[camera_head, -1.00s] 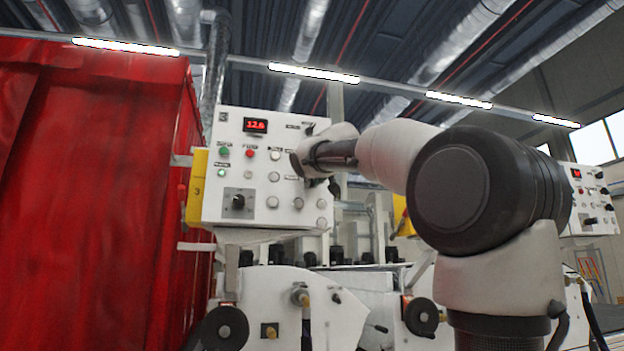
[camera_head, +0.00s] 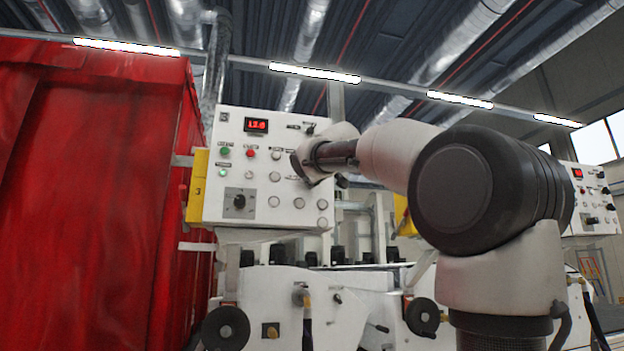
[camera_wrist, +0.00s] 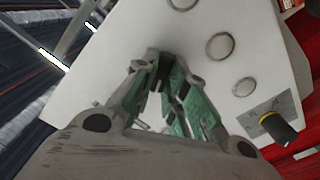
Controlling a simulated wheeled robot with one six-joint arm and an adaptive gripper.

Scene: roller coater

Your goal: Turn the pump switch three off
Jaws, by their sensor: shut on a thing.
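The panel has a red display (camera_head: 256,125), green (camera_head: 225,152) and red (camera_head: 251,153) buttons, several pale buttons and a black rotary knob (camera_head: 239,202). A red curtain (camera_head: 90,190) is at left. Machine parts with a black handwheel (camera_head: 226,327) lie below. Another panel (camera_head: 590,200) is at right.

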